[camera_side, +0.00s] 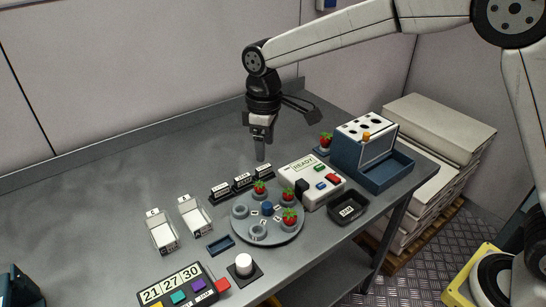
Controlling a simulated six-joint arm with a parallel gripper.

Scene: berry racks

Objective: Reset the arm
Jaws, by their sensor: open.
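My arm comes in from the upper right, and my gripper (260,153) hangs pointing down above the back of the grey table. It is open, with nothing visible between its fingers, and it is apart from everything below. Just below and in front of it stands a row of small black labelled blocks (242,181). The round grey carousel (279,239) lies further forward, with strawberries (289,216) in some of its cups and other cups empty.
A white box marked READY (318,196) stands right of the carousel, with a black tray (347,209) beside it. A blue-and-white rack (366,143) stands at right. Two white racks (161,232) and a numbered panel (170,290) are at left. The back left table is clear.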

